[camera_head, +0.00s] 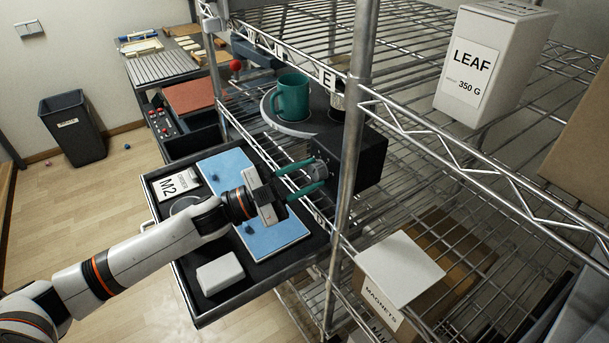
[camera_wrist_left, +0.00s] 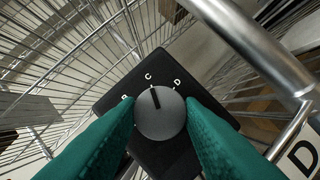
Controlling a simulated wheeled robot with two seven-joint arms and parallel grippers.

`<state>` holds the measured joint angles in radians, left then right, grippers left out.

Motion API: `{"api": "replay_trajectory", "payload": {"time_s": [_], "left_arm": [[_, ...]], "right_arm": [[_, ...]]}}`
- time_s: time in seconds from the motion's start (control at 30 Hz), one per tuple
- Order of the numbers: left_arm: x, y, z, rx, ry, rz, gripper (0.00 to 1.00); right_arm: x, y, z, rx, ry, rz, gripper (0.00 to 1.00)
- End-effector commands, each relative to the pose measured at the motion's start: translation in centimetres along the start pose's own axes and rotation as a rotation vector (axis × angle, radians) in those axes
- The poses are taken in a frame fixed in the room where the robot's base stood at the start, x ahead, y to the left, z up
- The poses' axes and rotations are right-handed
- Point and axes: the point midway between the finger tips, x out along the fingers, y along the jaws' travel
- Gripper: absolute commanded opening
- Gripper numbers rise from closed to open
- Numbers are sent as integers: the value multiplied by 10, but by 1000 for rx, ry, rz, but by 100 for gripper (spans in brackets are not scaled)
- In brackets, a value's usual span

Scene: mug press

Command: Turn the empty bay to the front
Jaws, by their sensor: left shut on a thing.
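The turntable (camera_head: 291,128) is a round grey disc on the black box (camera_head: 372,160). A teal mug (camera_head: 292,98) stands on it near the front. Another item (camera_head: 338,100) on it is partly hidden by the rack post. A round grey knob (camera_wrist_left: 161,118) sits on the box's face, with letters B, C and D around it. Its dark pointer mark (camera_wrist_left: 155,98) points about at C. My left gripper (camera_head: 309,178) has its teal fingers shut on the knob's two sides. The turntable's far side is hidden, so I cannot tell which bay is empty. My right gripper is out of view.
A steel rack post (camera_head: 349,170) stands close beside the box and my left gripper. Wire shelves (camera_head: 430,140) spread to the right, with a LEAF carton (camera_head: 490,65). A drawer tray (camera_head: 190,300) lies below my left arm. A dark bin (camera_head: 73,128) stands on the floor.

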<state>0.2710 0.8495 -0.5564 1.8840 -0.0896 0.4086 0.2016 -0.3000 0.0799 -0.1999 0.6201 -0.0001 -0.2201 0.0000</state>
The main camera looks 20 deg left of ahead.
Motion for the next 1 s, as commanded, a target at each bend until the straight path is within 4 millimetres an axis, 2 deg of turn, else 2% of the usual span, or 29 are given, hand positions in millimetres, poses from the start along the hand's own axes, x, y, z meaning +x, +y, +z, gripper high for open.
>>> {"api": "replay_trajectory", "payload": {"time_s": [0.03, 0.07, 0.2, 0.57, 0.67, 1.0], "left_arm": [[0, 0, 0, -1, 1, 0, 11], [0, 0, 0, -1, 1, 0, 35], [0, 0, 0, -1, 1, 0, 56], [-6, -1, -1, -2, 1, 1, 56], [-19, -3, -3, -3, 3, -1, 56], [-85, -3, -3, -4, 5, -2, 56]], "right_arm": [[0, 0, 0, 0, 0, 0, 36], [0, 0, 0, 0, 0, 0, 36], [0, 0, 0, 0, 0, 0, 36], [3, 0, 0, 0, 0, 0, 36], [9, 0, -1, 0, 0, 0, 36], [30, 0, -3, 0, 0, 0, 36]]}}
